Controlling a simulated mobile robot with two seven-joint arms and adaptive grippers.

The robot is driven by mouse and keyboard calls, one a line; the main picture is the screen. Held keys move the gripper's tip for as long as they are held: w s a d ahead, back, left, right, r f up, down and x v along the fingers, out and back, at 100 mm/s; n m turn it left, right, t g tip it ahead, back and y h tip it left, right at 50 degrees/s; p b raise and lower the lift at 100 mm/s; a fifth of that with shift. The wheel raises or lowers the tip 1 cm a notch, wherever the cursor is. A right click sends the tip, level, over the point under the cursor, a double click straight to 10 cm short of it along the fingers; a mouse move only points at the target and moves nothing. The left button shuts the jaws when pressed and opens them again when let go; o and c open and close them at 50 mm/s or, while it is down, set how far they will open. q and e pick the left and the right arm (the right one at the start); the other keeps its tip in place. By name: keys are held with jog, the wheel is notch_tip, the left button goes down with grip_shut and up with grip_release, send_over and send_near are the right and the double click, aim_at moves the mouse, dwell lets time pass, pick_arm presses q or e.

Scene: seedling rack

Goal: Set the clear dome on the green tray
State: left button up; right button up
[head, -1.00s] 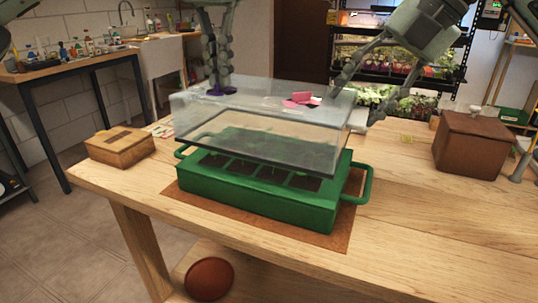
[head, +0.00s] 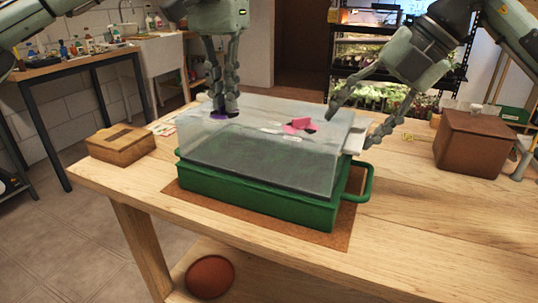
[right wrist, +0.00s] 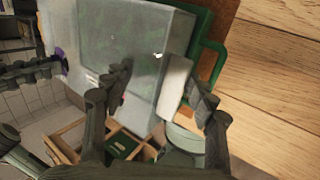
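The clear dome (head: 255,170) rests on the green tray (head: 250,197), its lower edge at the tray's rim; it looks level. It also shows in the right wrist view (right wrist: 115,40). My left gripper (head: 224,108) is at the dome's top, its fingers close together on a purple grip (head: 217,114). My right gripper (head: 352,122) is open at the dome's right end. One finger is above the top and the other outside, with a white piece (right wrist: 175,82) between them; whether they touch it is unclear. A pink piece (head: 299,125) sits on the dome's top.
The tray stands on a brown mat (head: 345,225) on the wooden table. A small wooden box (head: 121,146) is at the left and a larger brown box (head: 472,143) at the right. The table's front right is clear. A reddish round object (head: 210,277) sits below.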

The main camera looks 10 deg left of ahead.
pick_arm(q)
jog(key=shift+o, duration=1.2)
pick_arm(e)
jog(key=shift+o, duration=1.2)
pick_arm(q)
jog(key=shift+o, duration=0.4)
pick_arm(e)
jog(key=shift+o, duration=0.4)
jog(key=shift+d, duration=0.1)
pick_arm(q)
jog(key=shift+a, duration=0.1)
pick_arm(e)
jog(key=shift+r, duration=0.1)
jog(key=shift+d, duration=0.1)
pick_arm(q)
notch_tip(320, 180, up, 12)
pick_arm(e)
jog(key=v, duration=1.2)
